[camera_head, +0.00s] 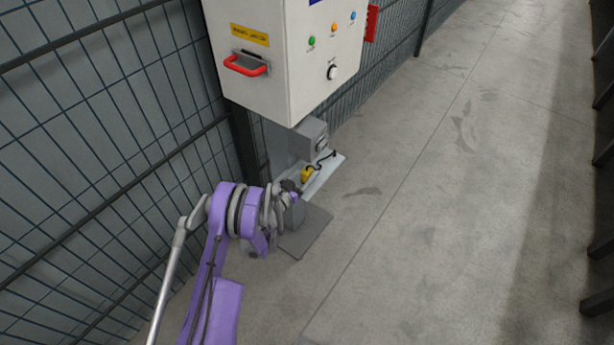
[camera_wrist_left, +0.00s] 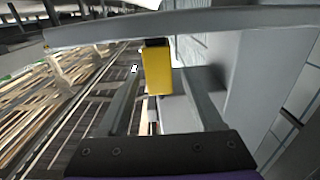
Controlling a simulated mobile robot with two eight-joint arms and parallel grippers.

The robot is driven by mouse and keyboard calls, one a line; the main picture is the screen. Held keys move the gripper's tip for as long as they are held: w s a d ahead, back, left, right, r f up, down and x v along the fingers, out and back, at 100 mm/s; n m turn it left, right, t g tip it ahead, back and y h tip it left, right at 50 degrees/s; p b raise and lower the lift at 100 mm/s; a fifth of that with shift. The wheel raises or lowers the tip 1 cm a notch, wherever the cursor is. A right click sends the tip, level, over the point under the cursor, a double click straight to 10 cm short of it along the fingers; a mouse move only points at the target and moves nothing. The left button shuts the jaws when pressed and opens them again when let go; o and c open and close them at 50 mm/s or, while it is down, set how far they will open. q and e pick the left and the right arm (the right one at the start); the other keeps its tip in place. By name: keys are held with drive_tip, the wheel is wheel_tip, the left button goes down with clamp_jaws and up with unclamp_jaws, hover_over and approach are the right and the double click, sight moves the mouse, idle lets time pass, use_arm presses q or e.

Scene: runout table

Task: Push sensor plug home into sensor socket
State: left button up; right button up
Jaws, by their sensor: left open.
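A small yellow block (camera_head: 307,174), which looks like the sensor plug, sits on the pale ledge low on the fence post, with a dark cable beside it. My left gripper (camera_head: 297,190) is right by it at the near side; its fingers are hard to make out there. In the left wrist view the yellow block (camera_wrist_left: 158,72) with a black end stands between the two grey fingers of my open left gripper (camera_wrist_left: 163,88). Gaps show on both sides of it. I cannot make out the sensor socket or whether the plug is seated. My right gripper is not in view.
A grey box (camera_head: 312,135) stands at the back of the pale ledge (camera_head: 325,177). A white control cabinet (camera_head: 290,60) with a red handle (camera_head: 245,65) hangs above. Wire fence (camera_head: 90,150) runs along the left. The floor to the right is clear.

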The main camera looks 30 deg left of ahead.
use_arm(q)
drive_tip(key=shift+w, duration=0.4)
clamp_jaws()
drive_tip(key=shift+d+r, duration=0.1)
drive_tip(key=shift+r, duration=0.1)
